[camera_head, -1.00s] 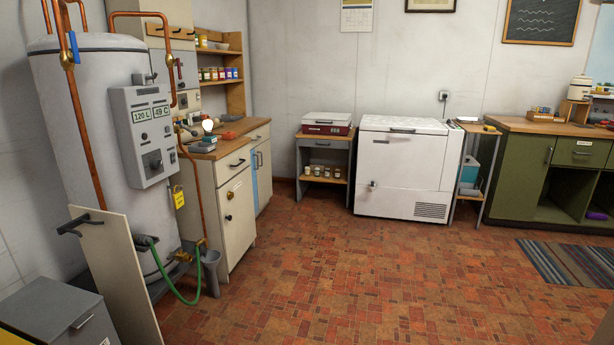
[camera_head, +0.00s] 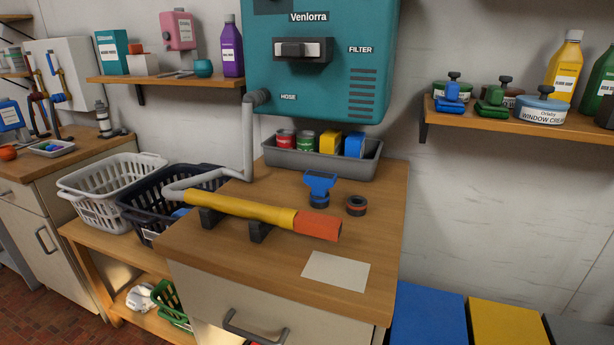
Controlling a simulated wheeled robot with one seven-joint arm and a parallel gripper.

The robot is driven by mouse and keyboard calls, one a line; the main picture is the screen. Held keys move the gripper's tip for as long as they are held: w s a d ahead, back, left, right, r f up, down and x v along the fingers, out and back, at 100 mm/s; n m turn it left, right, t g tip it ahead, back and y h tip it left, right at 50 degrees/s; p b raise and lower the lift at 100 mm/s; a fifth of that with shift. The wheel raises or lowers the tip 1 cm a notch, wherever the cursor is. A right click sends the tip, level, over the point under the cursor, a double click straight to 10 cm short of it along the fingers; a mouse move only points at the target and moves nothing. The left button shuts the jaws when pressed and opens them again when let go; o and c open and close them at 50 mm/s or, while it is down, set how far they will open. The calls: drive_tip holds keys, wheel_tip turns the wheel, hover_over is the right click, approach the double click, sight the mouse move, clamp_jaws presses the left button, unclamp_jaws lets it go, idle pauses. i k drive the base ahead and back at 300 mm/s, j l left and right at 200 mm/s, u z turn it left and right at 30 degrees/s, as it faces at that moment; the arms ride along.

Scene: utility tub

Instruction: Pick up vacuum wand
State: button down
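The vacuum wand (camera_head: 245,208) is a yellow tube with an orange-red end piece (camera_head: 318,225) at its right. It rests on two dark cradle blocks (camera_head: 260,231) on the wooden top of a cabinet (camera_head: 215,262). A grey hose (camera_head: 248,140) runs from its left end up to a teal wall unit (camera_head: 318,75) labelled Venlorra, FILTER and HOSE. My gripper is not in view.
A blue flat nozzle (camera_head: 320,187), a dark ring (camera_head: 356,206) and a pale card (camera_head: 336,271) lie near the wand. A grey tray (camera_head: 374,165) of cans and boxes stands behind. Baskets (camera_head: 105,190) are at left. Blue (camera_head: 427,315) and yellow (camera_head: 508,335) bins stand at lower right.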

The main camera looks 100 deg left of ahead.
sight(283, 217)
drive_tip(key=u, duration=2.6)
drive_tip(key=j, duration=1)
